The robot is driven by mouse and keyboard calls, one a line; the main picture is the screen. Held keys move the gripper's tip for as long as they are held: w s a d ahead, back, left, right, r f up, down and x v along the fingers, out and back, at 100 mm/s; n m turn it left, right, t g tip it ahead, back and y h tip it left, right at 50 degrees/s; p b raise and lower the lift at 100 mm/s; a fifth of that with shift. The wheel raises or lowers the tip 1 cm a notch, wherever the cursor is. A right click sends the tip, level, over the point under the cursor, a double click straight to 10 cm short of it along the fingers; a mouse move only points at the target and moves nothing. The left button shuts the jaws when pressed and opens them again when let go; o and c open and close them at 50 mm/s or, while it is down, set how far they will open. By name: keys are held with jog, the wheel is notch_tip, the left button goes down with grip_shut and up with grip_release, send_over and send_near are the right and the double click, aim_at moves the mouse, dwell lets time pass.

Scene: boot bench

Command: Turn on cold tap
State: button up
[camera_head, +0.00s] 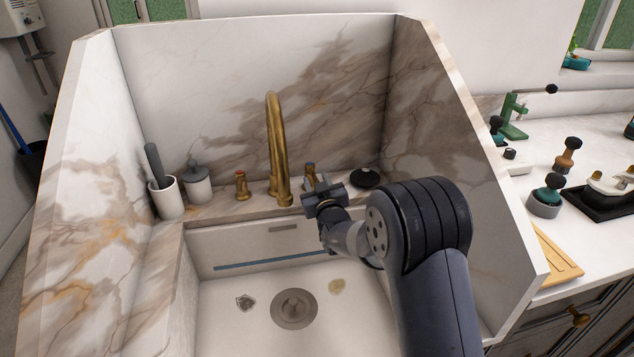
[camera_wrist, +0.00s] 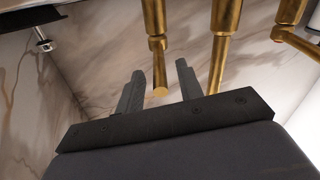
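The right-hand brass tap (camera_head: 308,184) stands just right of the tall curved brass spout (camera_head: 273,140), partly hidden by my gripper. The left-hand brass tap (camera_head: 240,187) has a reddish top. My gripper (camera_head: 314,175) is at the right-hand tap, with its fingers towards it. In the wrist view, my gripper's two dark fingers (camera_wrist: 160,78) are apart. A brass tap handle (camera_wrist: 158,62) points down, its round end appearing between the fingers with a gap on both sides. Whether it touches a finger cannot be told. The spout (camera_wrist: 225,40) also shows there.
The sink basin (camera_head: 345,315) has a round drain (camera_head: 293,309). Marble walls enclose it at left, back and right. A white cup (camera_head: 166,199) and lidded jar (camera_head: 198,186) stand left of the taps. A black round object (camera_head: 365,178) lies right of my gripper.

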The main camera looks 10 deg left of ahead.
jog(key=shift+c, duration=0.4)
grip_shut()
